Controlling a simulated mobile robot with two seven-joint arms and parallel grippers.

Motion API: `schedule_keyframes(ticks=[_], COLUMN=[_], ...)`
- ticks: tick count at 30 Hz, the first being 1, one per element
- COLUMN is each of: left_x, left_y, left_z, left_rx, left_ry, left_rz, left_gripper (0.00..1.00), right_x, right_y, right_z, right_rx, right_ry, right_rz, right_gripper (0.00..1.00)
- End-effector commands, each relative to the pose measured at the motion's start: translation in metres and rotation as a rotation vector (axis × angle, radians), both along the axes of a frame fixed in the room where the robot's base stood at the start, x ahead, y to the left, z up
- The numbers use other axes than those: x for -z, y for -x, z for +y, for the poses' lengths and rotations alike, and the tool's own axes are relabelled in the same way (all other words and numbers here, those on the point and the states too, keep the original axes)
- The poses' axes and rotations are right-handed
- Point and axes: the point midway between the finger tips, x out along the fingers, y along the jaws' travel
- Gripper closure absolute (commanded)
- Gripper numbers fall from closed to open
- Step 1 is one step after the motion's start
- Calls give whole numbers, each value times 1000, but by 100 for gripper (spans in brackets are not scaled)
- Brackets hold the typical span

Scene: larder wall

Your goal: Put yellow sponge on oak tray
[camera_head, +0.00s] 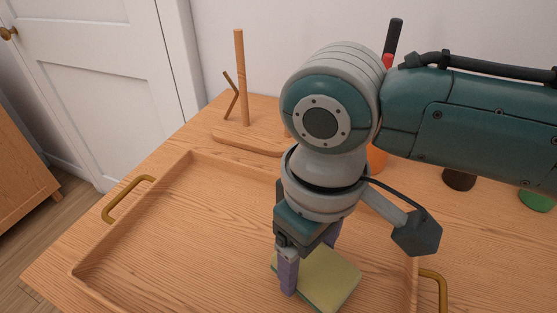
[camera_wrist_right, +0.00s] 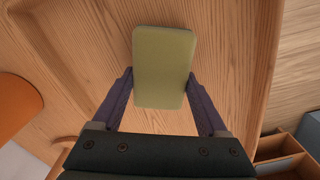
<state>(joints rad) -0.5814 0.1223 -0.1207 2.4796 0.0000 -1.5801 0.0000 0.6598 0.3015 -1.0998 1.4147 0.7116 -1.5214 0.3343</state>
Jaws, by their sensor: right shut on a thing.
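The yellow sponge (camera_head: 332,279) is a flat block with a dark green lower side. My right gripper (camera_head: 308,262) is shut on it, with one purple finger on each side. In the right wrist view the sponge (camera_wrist_right: 163,60) sits between the fingertips of my right gripper (camera_wrist_right: 160,82). The oak tray (camera_head: 160,235) is a wide wooden tray with low walls and brass handles. The sponge is over its floor near the right wall. I cannot tell whether the sponge touches the tray floor. My left gripper is not in view.
A wooden stand with an upright peg (camera_head: 241,80) stands behind the tray. An orange object (camera_head: 377,160), a dark object (camera_head: 459,179) and a green one (camera_head: 537,201) are partly hidden behind my right arm. The tray's left part is clear.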

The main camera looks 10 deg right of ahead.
Motion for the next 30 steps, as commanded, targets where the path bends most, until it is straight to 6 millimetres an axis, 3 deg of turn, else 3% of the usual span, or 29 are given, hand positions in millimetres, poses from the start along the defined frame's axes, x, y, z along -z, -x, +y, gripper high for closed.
schedule_keyframes(ticks=[13, 14, 15, 20, 30], left_x=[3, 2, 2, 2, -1], left_y=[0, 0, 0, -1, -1], left_z=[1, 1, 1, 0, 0], left_rx=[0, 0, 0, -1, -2], left_ry=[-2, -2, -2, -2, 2], left_rz=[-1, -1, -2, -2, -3], left_gripper=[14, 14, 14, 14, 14], right_x=[10, 10, 9, 9, 0], right_y=[0, 0, 0, 0, -1], right_z=[0, 0, 0, 0, 0], right_rx=[1, 1, 1, 0, -1], right_ry=[0, 0, 0, 0, 0], right_rz=[0, 0, 0, 0, -2], right_gripper=[68, 22, 17, 0, 0])
